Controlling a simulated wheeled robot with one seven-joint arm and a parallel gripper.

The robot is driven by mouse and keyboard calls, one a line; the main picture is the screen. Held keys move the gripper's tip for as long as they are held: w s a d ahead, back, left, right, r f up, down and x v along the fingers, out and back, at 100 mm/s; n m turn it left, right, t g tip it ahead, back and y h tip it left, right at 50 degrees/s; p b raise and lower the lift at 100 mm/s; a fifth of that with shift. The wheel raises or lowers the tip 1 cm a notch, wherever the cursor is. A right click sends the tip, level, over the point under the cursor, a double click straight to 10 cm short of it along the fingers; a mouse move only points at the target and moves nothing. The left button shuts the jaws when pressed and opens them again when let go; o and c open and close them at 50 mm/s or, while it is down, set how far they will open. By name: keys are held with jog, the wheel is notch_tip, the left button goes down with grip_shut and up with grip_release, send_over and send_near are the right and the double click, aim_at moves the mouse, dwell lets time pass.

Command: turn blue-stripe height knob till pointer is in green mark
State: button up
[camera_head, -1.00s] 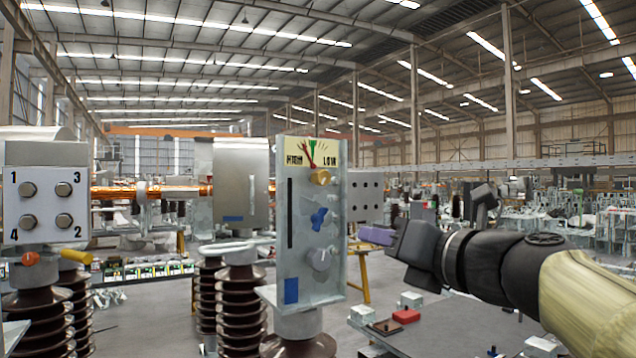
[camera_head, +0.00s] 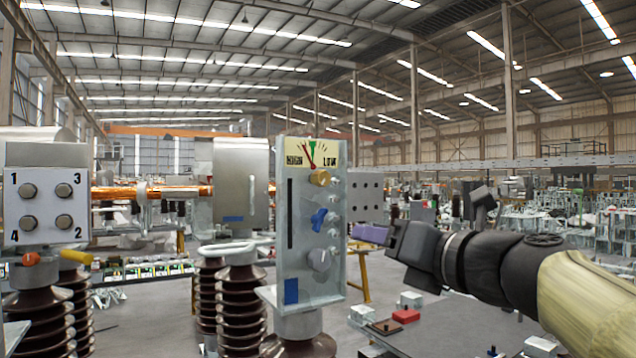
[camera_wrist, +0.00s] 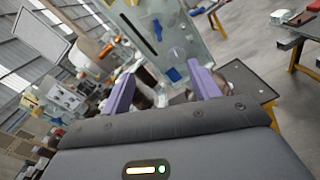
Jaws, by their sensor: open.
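The panel (camera_head: 300,255) has a blue stripe (camera_head: 291,290) at its lower left. Its dial (camera_head: 331,148) reads HIGH at left and LOW at right, with a green mark (camera_head: 312,145) at top centre. The red pointer (camera_head: 308,154) leans up-left, its tip appearing left of the green mark. A gold knob (camera_head: 319,177), a blue knob (camera_head: 318,219) and a grey knob (camera_head: 319,259) run down the panel; I cannot read which is for height. My gripper (camera_wrist: 163,85) is open and empty, right of the panel in the head view. The wrist view shows the stripe (camera_wrist: 172,74) beyond the fingers.
A box numbered 1 to 4 (camera_head: 45,205) stands at far left above brown ribbed insulators (camera_head: 240,310). A grey table (camera_head: 455,325) at lower right holds a red block (camera_head: 406,316) and small white blocks. There is open air between my gripper and the panel.

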jog(key=w+d+f+m+g+y+p, duration=0.1)
jog(key=w+g+p, duration=0.4)
jog(key=p, duration=0.8)
jog(key=shift+d+f+m+y+p, duration=0.35)
jog(key=shift+d+f, duration=0.2)
jog(key=shift+d, duration=0.7)
jog(key=p, duration=0.6)
send_near(323, 260)
jog(key=x, duration=1)
jog(key=shift+w, duration=0.1)
jog(key=shift+c, duration=0.4)
